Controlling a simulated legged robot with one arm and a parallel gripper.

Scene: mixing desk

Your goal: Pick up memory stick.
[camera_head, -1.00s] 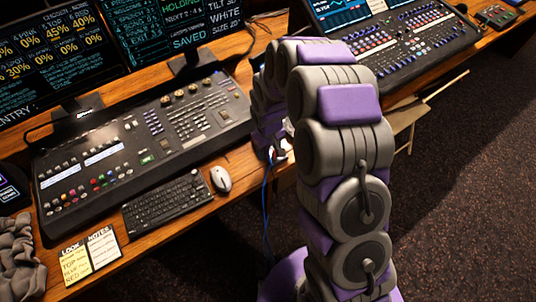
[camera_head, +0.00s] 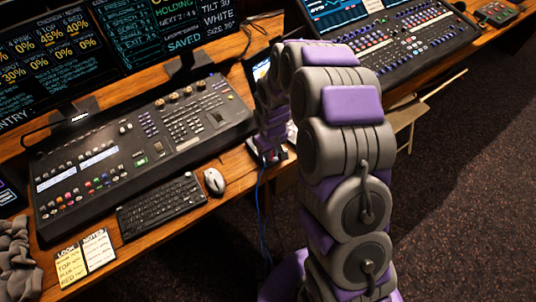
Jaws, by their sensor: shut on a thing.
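My gripper (camera_head: 268,157) is at the front edge of the wooden desk, right of the mouse. It is small in the picture and partly hidden by my own arm. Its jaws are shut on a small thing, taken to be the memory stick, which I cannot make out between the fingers. Whether it is lifted clear of the desk cannot be told.
A white mouse (camera_head: 214,181) and a black keyboard (camera_head: 161,205) lie left of my gripper, in front of a mixing console (camera_head: 145,150). A second console (camera_head: 410,45) stands at upper right. A blue cable (camera_head: 260,205) hangs below the desk edge. A folding chair (camera_head: 405,115) stands right.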

